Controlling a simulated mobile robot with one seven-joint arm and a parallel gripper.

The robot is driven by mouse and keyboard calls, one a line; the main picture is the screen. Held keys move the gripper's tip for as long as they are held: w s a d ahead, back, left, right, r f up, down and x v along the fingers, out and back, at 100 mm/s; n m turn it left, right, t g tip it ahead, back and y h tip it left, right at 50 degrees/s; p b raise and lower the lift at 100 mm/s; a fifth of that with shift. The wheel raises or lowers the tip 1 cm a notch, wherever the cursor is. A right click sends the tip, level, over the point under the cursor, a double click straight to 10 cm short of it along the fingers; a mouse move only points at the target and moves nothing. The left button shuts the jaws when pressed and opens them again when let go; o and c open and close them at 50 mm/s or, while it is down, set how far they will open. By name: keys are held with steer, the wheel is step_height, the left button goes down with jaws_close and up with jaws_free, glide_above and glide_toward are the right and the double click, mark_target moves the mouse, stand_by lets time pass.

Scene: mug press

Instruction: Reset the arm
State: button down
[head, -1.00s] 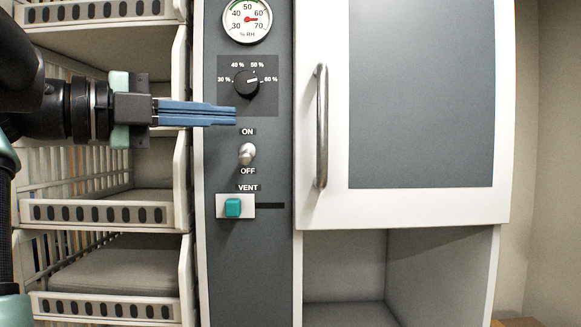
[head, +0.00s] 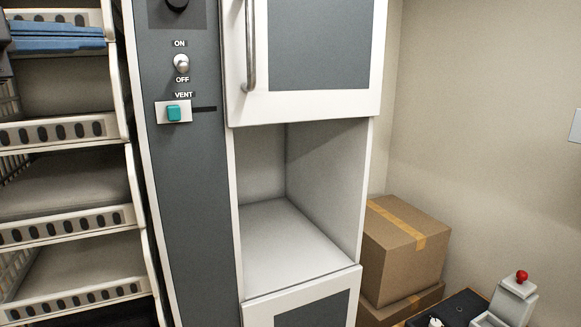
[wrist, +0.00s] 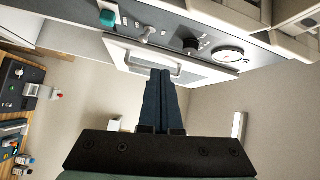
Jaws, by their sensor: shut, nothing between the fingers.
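My gripper (head: 98,38) is at the upper left of the head view, with its blue fingers together and nothing between them. It is in front of the shelf baskets, left of the grey control panel (head: 190,180). In the wrist view my gripper's fingers (wrist: 160,74) are closed, and the cabinet appears upside down beyond them. The panel has a toggle switch (head: 181,63) marked ON and OFF, a teal VENT button (head: 173,113) and a black knob (head: 177,4) cut by the top edge. A round gauge (wrist: 229,54) shows in the wrist view.
A white-framed cabinet door (head: 310,105) with a metal handle (head: 250,45) is closed above an empty open niche (head: 290,240). Wire baskets (head: 60,232) stack at left. Cardboard boxes (head: 400,250) and a device with a red button (head: 521,276) stand at lower right.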

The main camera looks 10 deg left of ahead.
steer(key=w+d+f+n+y, duration=0.1)
steer(key=w+d+f+n, duration=0.2)
steer(key=w+d, duration=0.25)
steer(key=d+f+n+t+y, duration=0.1)
steer(key=d+n+t+y, duration=0.25)
steer(key=d+n, duration=0.7)
steer(key=s+d+r+n+t, duration=0.2)
steer(key=s+d+n+t, duration=0.3)
steer(key=s+d, duration=0.9)
steer(key=shift+s+d+t+b, duration=0.15)
steer(key=shift+d+t+b, duration=0.2)
steer(key=shift+d+t, duration=0.45)
steer(key=shift+d, duration=0.1)
